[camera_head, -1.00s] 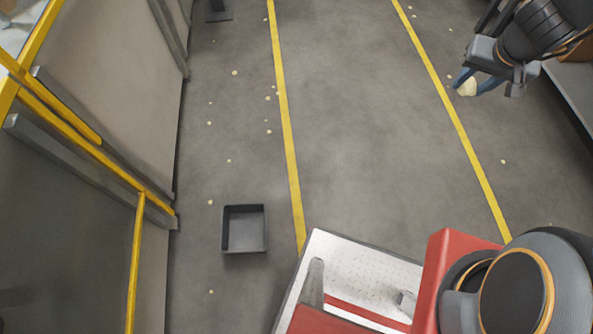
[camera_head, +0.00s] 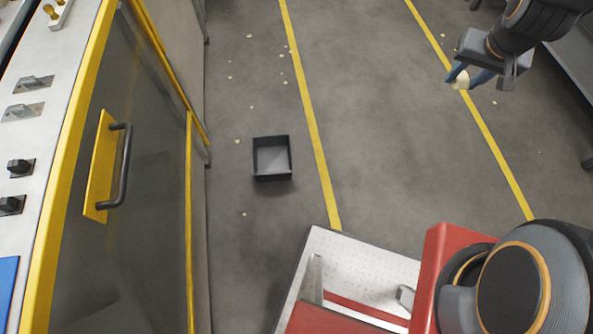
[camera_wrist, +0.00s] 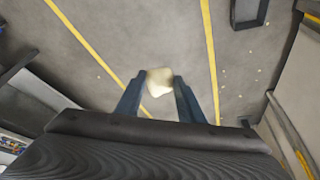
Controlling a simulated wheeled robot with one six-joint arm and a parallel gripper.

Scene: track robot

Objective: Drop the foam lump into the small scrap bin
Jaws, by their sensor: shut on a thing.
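The pale cream foam lump (camera_head: 461,80) is held between the blue fingers of my gripper (camera_head: 467,80) at the upper right of the head view. In the wrist view the foam lump (camera_wrist: 160,82) sits between the two fingertips of my gripper (camera_wrist: 160,90). The small scrap bin (camera_head: 272,158) is a dark grey, square, open-topped box on the floor, left of the left yellow line. My gripper is well to the right of the bin, not over it. The bin looks empty. In the wrist view a dark box (camera_wrist: 248,12), likely this bin, is cut by the top edge.
A machine with a yellow frame and a door handle (camera_head: 123,165) stands along the left. Yellow lines (camera_head: 310,110) run along the grey floor, with small pale bits scattered about. A dark bench (camera_head: 575,65) is at the right edge. The floor between the lines is clear.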

